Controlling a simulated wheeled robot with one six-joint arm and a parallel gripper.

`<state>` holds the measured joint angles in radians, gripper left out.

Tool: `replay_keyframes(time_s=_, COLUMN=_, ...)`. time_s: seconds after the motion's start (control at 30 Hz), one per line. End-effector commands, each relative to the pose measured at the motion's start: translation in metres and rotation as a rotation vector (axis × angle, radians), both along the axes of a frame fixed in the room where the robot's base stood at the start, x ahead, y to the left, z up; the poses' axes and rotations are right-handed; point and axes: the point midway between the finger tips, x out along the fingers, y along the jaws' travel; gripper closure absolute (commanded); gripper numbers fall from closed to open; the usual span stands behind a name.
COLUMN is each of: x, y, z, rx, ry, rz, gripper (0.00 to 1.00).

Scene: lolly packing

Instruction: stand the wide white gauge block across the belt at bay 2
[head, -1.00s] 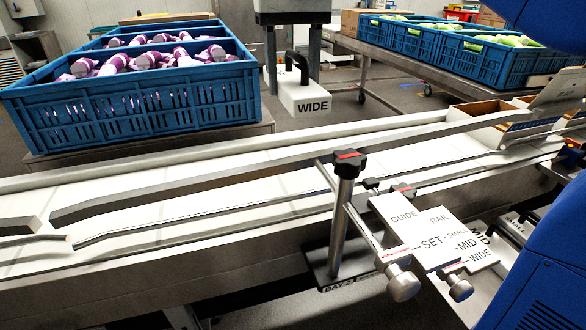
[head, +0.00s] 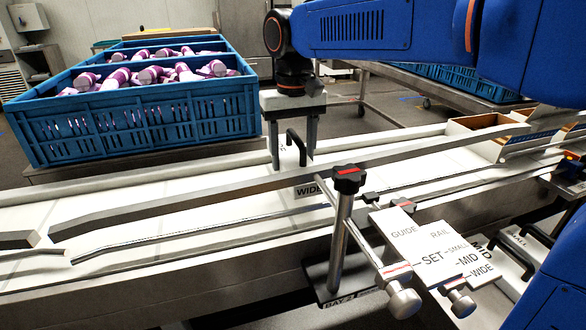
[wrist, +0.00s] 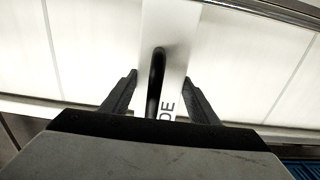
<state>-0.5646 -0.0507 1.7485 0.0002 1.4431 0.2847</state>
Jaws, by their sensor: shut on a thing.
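The wide white gauge block (head: 309,191) is over the belt (head: 150,203), behind the clamp post. It looks upright, its WIDE label facing front; a grey guide rail crosses the view of it. Whether its base touches the belt is hidden. My gripper (head: 292,140) is shut on the block from above, one finger on each side of its black handle. The wrist view shows the fingers (wrist: 160,92), the handle (wrist: 155,80) and the white block (wrist: 172,30) above the belt. The bay 2 label (head: 338,302) is on the clamp base in front.
The clamp post with black knob (head: 347,178) stands close in front of the block. The guide rail setting plate (head: 430,245) is to its right. A blue crate of purple lollies (head: 140,115) stands behind the belt. An open carton (head: 485,135) is on the belt's far right.

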Motion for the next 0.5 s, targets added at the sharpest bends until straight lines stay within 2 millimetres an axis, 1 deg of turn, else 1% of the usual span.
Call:
replay_keyframes(time_s=0.17, x=0.000, y=0.000, z=-0.021, rx=-0.001, ry=0.002, rz=0.000, gripper=0.85)
replay_keyframes(time_s=0.2, x=0.000, y=0.000, z=-0.027, rx=-0.002, ry=0.002, rz=0.000, gripper=0.92)
replay_keyframes(time_s=0.23, x=0.000, y=0.000, z=-0.030, rx=-0.002, ry=0.002, rz=0.000, gripper=0.91)
replay_keyframes(time_s=0.27, x=0.000, y=0.000, z=-0.034, rx=-0.001, ry=0.002, rz=0.000, gripper=0.98)
replay_keyframes(time_s=0.3, x=0.000, y=0.000, z=-0.037, rx=-0.001, ry=0.002, rz=0.000, gripper=1.00)
replay_keyframes(time_s=0.5, x=0.000, y=0.000, z=-0.040, rx=-0.002, ry=0.004, rz=0.000, gripper=1.00)
